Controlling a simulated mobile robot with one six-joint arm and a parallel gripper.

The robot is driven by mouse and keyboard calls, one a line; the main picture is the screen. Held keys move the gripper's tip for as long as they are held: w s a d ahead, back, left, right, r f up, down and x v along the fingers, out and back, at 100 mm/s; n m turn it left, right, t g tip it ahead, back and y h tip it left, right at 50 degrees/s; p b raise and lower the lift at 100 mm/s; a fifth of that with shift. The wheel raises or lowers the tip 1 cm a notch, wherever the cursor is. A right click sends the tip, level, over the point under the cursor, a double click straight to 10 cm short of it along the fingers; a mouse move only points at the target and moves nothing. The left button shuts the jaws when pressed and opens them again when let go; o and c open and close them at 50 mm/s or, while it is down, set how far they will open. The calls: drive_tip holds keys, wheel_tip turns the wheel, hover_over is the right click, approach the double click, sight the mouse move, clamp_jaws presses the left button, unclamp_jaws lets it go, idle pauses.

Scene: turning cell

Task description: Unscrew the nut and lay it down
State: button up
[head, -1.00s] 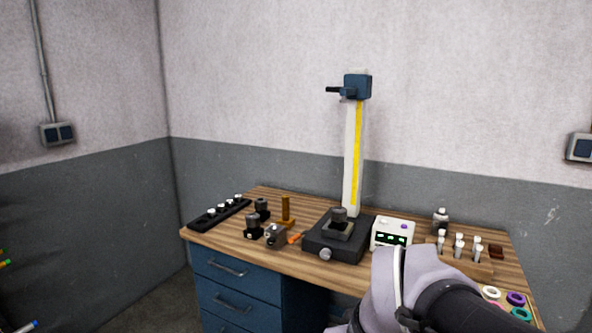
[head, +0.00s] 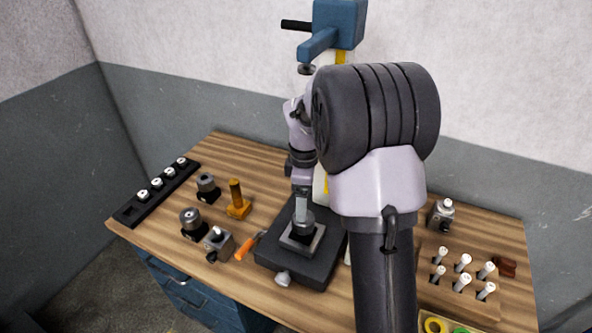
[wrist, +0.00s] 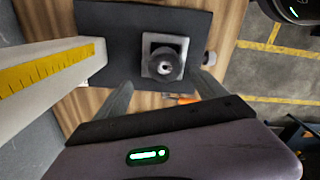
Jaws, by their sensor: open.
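A dark round nut-like piece with a light centre (wrist: 165,67) sits on a square grey block (wrist: 150,46). The same round piece (head: 303,228) shows in the head view. The block rests on the dark base (head: 270,256) of the column stand. My gripper (wrist: 164,82) is open, with one finger on each side of the round piece's near edge in the wrist view. I cannot tell whether the fingers touch it. In the head view my gripper (head: 302,205) is just above it, with its fingers partly hidden.
A tall column with a blue head (head: 340,22) rises behind the base. Left are an orange post (head: 236,193), dark round fixtures (head: 192,220), a grey block (head: 217,243), and a black rack (head: 155,195). Several white-topped pegs (head: 462,262) stand right. Bare wood lies at front left.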

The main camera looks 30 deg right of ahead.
drive_tip(key=f, duration=0.2)
drive_tip(key=f+b, duration=0.1)
drive_tip(key=f, duration=0.1)
drive_tip(key=s+f+b, duration=0.1)
drive_tip(key=f, duration=0.2)
drive_tip(key=shift+a, duration=0.3)
